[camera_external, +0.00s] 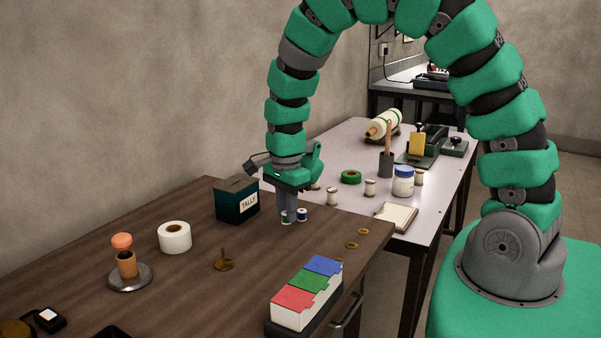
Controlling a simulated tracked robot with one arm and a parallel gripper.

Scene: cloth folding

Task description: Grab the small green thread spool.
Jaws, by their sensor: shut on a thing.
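The small green thread spool (286,217), white-ended with a green band, stands on the brown wooden table (200,280) near its far edge. My gripper (288,213) points straight down over it, and its grey fingers are shut on the spool. The fingers cover the upper part of the spool. It appears to be at table height; I cannot tell whether it touches the table. A similar spool with a dark blue band (302,215) stands close beside it on the right.
A dark green TALLY box (236,202) stands left of my gripper. A white tape roll (174,237), a brass spike (224,262) and a box of coloured cards (306,292) are on the same table. A pale table (340,150) with several items lies behind.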

